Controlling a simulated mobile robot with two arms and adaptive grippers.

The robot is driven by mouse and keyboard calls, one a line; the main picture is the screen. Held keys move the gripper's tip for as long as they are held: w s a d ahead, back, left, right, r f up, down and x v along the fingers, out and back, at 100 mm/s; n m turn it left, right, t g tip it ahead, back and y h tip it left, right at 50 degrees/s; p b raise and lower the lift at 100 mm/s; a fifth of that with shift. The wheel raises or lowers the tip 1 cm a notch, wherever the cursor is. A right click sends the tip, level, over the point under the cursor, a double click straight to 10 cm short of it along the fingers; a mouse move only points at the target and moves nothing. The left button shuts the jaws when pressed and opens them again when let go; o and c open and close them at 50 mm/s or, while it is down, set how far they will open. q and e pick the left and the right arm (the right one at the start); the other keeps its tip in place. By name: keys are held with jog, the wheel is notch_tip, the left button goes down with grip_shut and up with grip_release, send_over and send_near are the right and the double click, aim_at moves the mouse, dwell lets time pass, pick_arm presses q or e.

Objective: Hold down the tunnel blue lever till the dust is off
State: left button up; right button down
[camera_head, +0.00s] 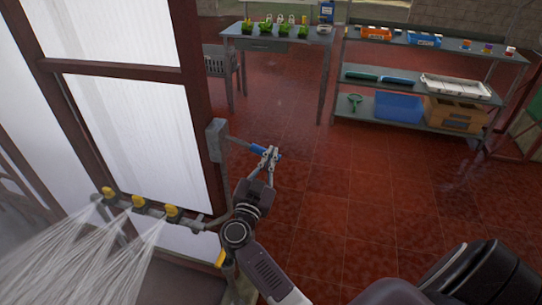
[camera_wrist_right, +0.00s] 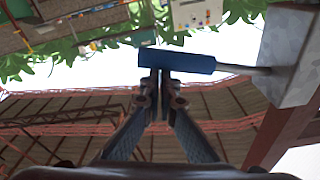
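The blue lever (camera_head: 259,149) sticks out to the right on a grey rod from a grey box (camera_head: 216,140) on the brown frame. My right gripper (camera_head: 270,153) is at the lever, its two fingers close together. In the right wrist view the blue lever (camera_wrist_right: 180,61) lies across the fingertips (camera_wrist_right: 160,72), which look shut and touching or very near it; the lever is not between them. No dust can be made out. My left gripper is not in view.
A brown frame with white translucent panels (camera_head: 140,115) stands at the left. A table (camera_head: 270,43) with green plants is at the back, beside a shelf rack (camera_head: 440,82) with bins and trays. The red tiled floor between is clear.

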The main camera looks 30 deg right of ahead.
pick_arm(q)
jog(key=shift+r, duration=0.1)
pick_arm(e)
jog(key=shift+f, duration=0.35)
dwell(0.5)
